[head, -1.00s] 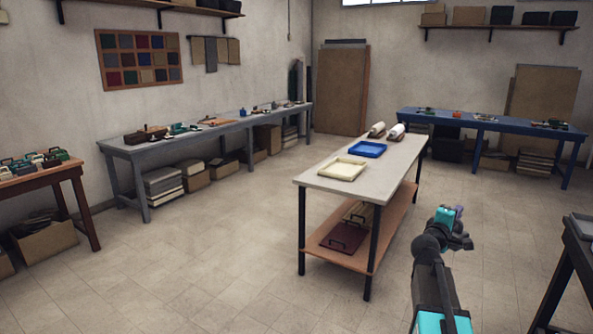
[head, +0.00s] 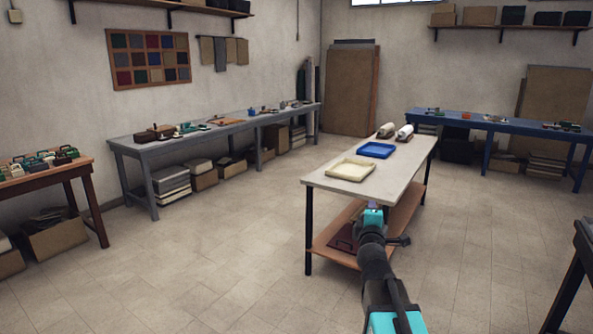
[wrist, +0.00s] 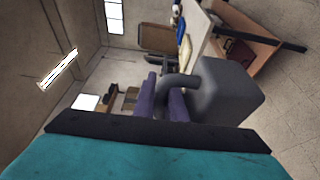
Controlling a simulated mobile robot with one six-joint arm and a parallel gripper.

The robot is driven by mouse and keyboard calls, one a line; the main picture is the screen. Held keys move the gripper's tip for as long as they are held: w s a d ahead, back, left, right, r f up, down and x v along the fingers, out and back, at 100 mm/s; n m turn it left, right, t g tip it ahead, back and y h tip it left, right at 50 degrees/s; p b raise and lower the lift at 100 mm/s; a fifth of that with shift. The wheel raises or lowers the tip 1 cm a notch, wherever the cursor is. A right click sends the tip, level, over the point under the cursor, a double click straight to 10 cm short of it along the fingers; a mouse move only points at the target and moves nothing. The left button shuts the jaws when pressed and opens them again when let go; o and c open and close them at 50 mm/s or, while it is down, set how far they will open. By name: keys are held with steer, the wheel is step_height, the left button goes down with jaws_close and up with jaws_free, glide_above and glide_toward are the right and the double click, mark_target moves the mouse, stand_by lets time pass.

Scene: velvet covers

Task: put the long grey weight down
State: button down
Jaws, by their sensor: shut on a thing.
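My gripper (wrist: 163,98), with purple fingers, is shut on the handle of a grey block-shaped weight (wrist: 228,92) in the wrist view. The weight hangs to the right of the fingers there and looks tilted in that picture. In the head view my gripper (head: 374,210) is by the near end of the white-topped table (head: 396,170); the weight cannot be made out there, behind my arm. The table carries a cream tray (head: 351,179) at its near end and a blue tray (head: 375,156) farther back.
Two rolls (head: 387,130) lie at the table's far end. A lower wooden shelf (head: 400,212) holds a dark red item (head: 342,240). A grey bench (head: 225,133) runs along the left wall, a blue bench (head: 480,124) at the back. The floor (head: 200,260) at left is clear.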

steer(key=a, duration=0.2)
steer(key=a+y, duration=0.1)
steer(key=shift+s+r+n, duration=0.25)
steer(key=shift+r+n, duration=0.15)
steer(key=shift+s+a+r+n+y, duration=0.2)
steer(key=shift+a+r+n+y, duration=0.15)
steer(key=shift+a+y, duration=0.35)
steer(key=shift+n+y, duration=0.55)
steer(key=shift+y, duration=0.25)
steer(key=a+r, duration=0.1)
steer(key=s+a+r, duration=0.1)
steer(key=r, duration=0.1)
steer(key=shift+s+r, duration=0.1)
steer(key=shift+r, duration=0.05)
steer(key=shift+f, duration=0.5)
steer(key=shift+d+f+h, duration=0.2)
steer(key=shift+f+h, duration=0.1)
steer(key=shift+f, duration=0.1)
steer(key=shift+w+d+f+m+h, duration=0.3)
steer(key=shift+w+d+f+m, duration=0.05)
steer(key=shift+f+m, duration=0.05)
stand_by(0.5)
steer(key=shift+s+a+r+n+y, duration=0.15)
steer(key=shift+s+a+r+y, duration=0.1)
steer(key=shift+r, duration=0.15)
steer(key=shift+s+a+r+n+y, duration=0.1)
steer(key=shift+a+r+n+y, duration=0.05)
steer(key=shift+a+r, duration=0.15)
stand_by(0.9)
